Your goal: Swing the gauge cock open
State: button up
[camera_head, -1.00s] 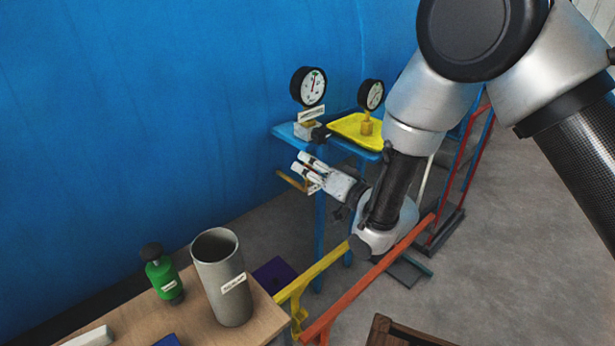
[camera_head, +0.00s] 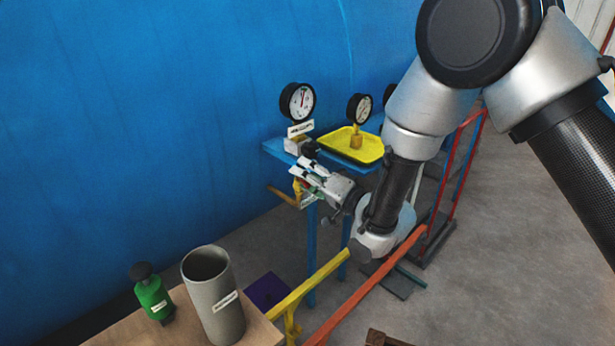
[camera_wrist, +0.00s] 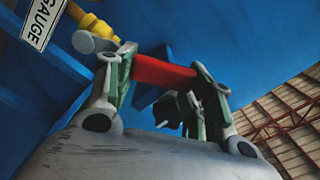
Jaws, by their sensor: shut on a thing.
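The gauge cock has a red lever handle (camera_wrist: 163,71), which crosses between my two fingers in the wrist view. A yellow fitting (camera_wrist: 103,30) lies at its left end, beside a white label reading "GAUGE" (camera_wrist: 43,20). My gripper (camera_head: 304,181) is at the yellow pipe (camera_head: 283,196) below the blue shelf; it also shows in the wrist view (camera_wrist: 165,85), shut on the red handle. In the head view my fingers hide most of the cock, and its exact angle cannot be told there.
A large dial gauge (camera_head: 298,102) stands on the blue shelf (camera_head: 280,150) above my gripper. A yellow tray (camera_head: 372,152) with a smaller gauge (camera_head: 359,108) lies to its right. Yellow (camera_head: 320,278) and orange (camera_head: 365,287) rails run below my arm.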

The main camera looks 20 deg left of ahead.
jog(key=o, duration=1.5)
jog(key=v, duration=1.2)
